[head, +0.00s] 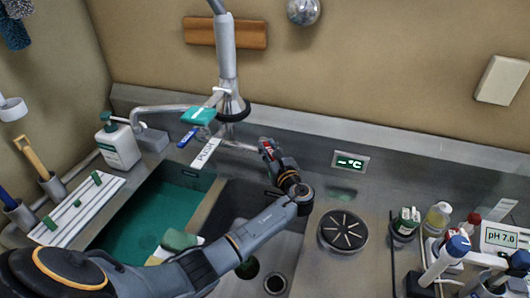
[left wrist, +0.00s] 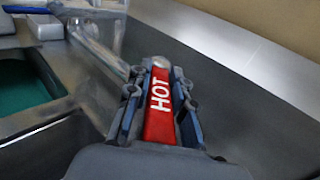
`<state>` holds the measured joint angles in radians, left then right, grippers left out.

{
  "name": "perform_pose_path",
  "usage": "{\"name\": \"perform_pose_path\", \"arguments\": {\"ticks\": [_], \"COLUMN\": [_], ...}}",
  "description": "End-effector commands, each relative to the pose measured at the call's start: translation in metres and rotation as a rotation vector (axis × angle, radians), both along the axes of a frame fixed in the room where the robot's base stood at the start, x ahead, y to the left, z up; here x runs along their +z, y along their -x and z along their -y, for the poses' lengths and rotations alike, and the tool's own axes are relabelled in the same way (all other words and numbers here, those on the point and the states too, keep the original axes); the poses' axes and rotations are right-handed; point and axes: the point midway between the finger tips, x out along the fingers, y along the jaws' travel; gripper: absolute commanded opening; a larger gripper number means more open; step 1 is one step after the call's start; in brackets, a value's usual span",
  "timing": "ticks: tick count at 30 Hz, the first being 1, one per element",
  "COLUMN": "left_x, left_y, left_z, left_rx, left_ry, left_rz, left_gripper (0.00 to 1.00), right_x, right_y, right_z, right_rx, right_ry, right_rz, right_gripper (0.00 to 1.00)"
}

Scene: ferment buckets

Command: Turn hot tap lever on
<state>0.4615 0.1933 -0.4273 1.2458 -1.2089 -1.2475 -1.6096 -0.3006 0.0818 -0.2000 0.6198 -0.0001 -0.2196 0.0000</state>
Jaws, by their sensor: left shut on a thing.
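The hot tap lever is red with white HOT lettering and shows clearly in the left wrist view (left wrist: 160,105). In the head view only a small red part of the lever (head: 268,146) shows, at the back edge of the sink. My left gripper (head: 268,150) is at the lever. In the left wrist view its two fingers (left wrist: 158,90) lie on either side of the lever and are shut on it. My right gripper is not in view.
The sink (head: 200,205) holds green liquid in its left basin. A soap bottle (head: 118,145) and a white rack (head: 78,208) stand at the left. A round black drain cover (head: 343,231), a pH meter (head: 503,238) and several bottles are at the right. A temperature display (head: 350,161) is on the back wall.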

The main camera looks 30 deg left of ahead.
Motion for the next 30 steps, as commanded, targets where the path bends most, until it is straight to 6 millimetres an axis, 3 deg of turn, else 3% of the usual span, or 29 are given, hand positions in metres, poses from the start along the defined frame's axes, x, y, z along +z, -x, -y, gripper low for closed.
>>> {"name": "perform_pose_path", "arguments": {"ticks": [3, 12, 30], "left_x": [-0.003, -0.001, 0.001], "left_y": [-0.005, -0.009, -0.01], "left_z": [0.003, 0.005, 0.005], "left_rx": [0.079, 0.207, 0.241], "left_ry": [0.001, -0.001, -0.003], "left_rz": [0.003, 0.002, 0.002], "left_gripper": [0.0, 0.0, 0.0], "right_x": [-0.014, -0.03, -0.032], "right_y": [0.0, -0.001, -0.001], "right_z": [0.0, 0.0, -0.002], "right_rx": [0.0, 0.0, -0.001], "right_ry": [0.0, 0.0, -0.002], "right_rz": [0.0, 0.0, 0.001], "right_gripper": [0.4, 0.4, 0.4]}}
